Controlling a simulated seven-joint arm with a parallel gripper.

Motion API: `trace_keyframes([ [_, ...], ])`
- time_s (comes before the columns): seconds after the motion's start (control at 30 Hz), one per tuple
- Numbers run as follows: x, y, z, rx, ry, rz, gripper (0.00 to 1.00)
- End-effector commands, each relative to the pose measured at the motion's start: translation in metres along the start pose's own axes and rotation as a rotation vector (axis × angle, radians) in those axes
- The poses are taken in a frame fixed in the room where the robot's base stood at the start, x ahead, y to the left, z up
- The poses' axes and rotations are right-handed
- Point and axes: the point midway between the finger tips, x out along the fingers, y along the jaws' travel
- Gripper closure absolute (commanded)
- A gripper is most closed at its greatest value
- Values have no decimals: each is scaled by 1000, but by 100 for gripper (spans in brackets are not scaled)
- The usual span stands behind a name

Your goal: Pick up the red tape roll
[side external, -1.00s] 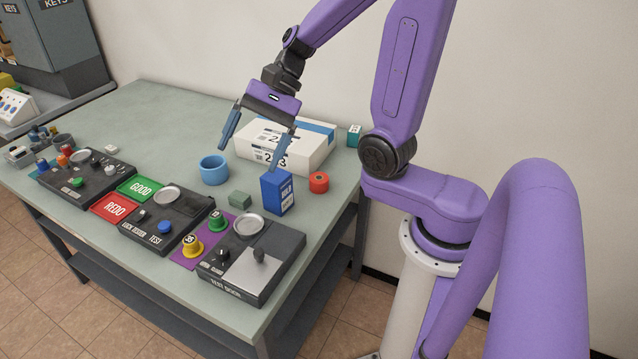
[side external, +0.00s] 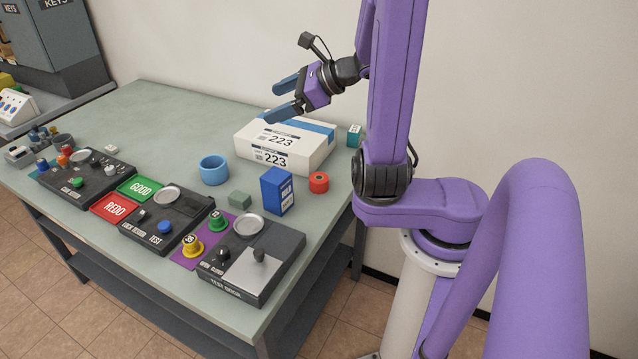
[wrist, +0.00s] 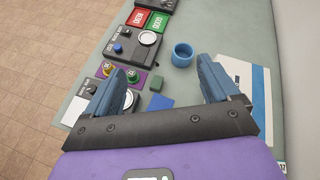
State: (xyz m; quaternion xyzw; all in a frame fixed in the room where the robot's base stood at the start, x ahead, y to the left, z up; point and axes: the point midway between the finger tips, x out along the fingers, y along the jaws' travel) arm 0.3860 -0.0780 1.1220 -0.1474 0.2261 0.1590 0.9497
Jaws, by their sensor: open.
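The red tape roll (side external: 319,182) stands on the table near its right edge, just right of the blue box (side external: 277,191). I cannot make the roll out in the wrist view. My gripper (side external: 278,101) is open and empty, raised above the white parcel (side external: 262,156) and well up and left of the roll. In the wrist view my gripper's blue fingers (wrist: 158,85) are spread apart, with the blue box (wrist: 160,102) and a green block (wrist: 156,83) below and between them.
A blue ring-shaped holder (side external: 214,170) stands left of the parcel. A small teal box (side external: 354,136) sits behind the roll. Black control panels (side external: 252,262) line the table's front. The back left of the green table (side external: 165,115) is clear.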

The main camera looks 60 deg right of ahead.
Motion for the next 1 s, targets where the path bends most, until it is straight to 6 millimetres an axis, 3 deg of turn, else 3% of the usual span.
trace_keyframes([
  [0.3, -53, -40, -40, 305, -14, -323, 12],
  [0.63, -102, -56, -72, 497, -38, -547, 12],
  [1.0, -71, -43, -124, 505, -39, -540, 12],
])
